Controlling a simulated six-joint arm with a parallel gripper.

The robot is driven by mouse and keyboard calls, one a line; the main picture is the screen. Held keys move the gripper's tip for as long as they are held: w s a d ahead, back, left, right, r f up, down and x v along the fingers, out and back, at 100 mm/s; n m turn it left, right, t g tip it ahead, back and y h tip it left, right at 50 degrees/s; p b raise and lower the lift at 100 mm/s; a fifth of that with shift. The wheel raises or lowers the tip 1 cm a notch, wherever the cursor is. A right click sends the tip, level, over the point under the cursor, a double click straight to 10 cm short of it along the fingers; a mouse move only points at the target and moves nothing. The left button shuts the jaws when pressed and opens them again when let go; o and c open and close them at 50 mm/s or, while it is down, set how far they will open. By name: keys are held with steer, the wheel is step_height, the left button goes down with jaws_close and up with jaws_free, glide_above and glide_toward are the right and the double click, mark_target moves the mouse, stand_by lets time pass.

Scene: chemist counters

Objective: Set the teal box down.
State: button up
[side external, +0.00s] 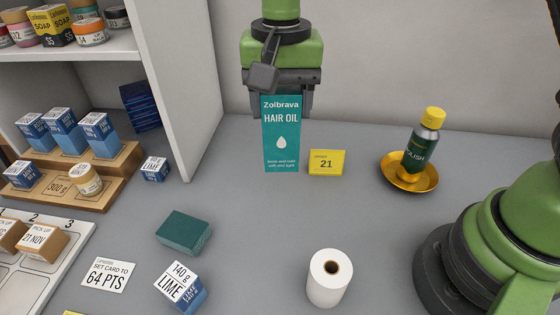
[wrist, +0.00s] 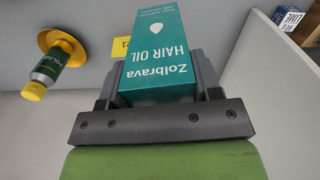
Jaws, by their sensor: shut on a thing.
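The teal box (side external: 281,135), labelled Zolbrava Hair Oil, is upright in the side view. My gripper (side external: 281,104) is above it, shut on its upper part with one finger on each side. The wrist view also shows the teal box (wrist: 158,50) between the fingers of my gripper (wrist: 157,80). The box's lower end is at or close to the grey counter (side external: 240,220); I cannot tell whether it touches. A yellow card (side external: 327,162) marked 21 is just right of the box.
A dark green bottle (side external: 421,145) stands on a gold dish (side external: 410,184) at right. A dark teal block (side external: 183,232), a lime box (side external: 181,287) and a white paper roll (side external: 329,278) are nearer the front. Shelving (side external: 180,90) rises at left.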

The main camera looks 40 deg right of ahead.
steer(key=w+d+m, duration=0.2)
steer(key=w+d, duration=0.3)
steer(key=w, duration=0.4)
step_height(320, 180, down, 10)
steer(key=shift+d, duration=0.2)
steer(key=shift+s+f, duration=0.1)
steer(key=o, duration=0.9)
steer(key=shift+f, duration=0.1)
steer(key=shift+o, duration=0.2)
